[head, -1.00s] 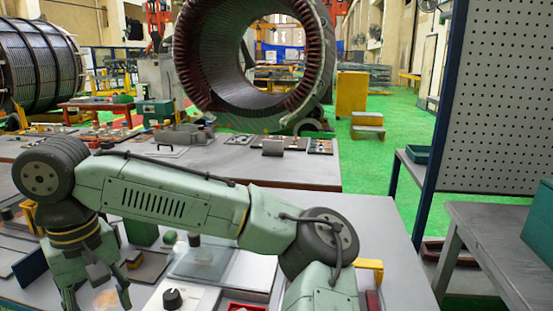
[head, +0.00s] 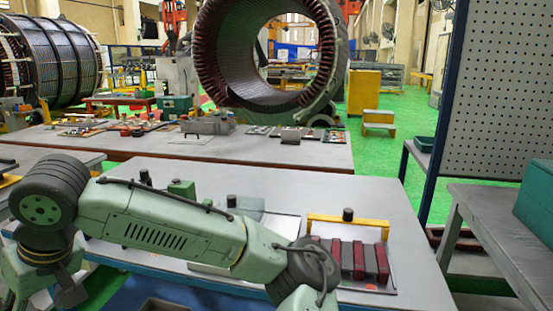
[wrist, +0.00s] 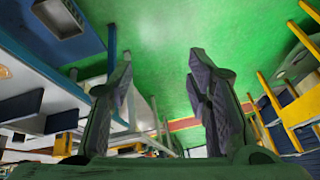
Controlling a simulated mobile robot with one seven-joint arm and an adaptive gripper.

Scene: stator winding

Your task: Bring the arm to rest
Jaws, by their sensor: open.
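My gripper shows in the wrist view (wrist: 162,95) with its two dark fingers spread apart and nothing between them. Behind the fingers is green floor (wrist: 165,35), with table edges tilted at the left. In the head view my green arm stretches across the front of the grey worktable (head: 270,178).
Several dark red bars (head: 359,262) lie by a yellow bracket (head: 347,222) on the worktable's right. A second table (head: 222,147) with small parts stands behind it. A large stator ring (head: 210,65) stands farther back. A pegboard rack (head: 495,95) and side bench (head: 497,215) are at the right.

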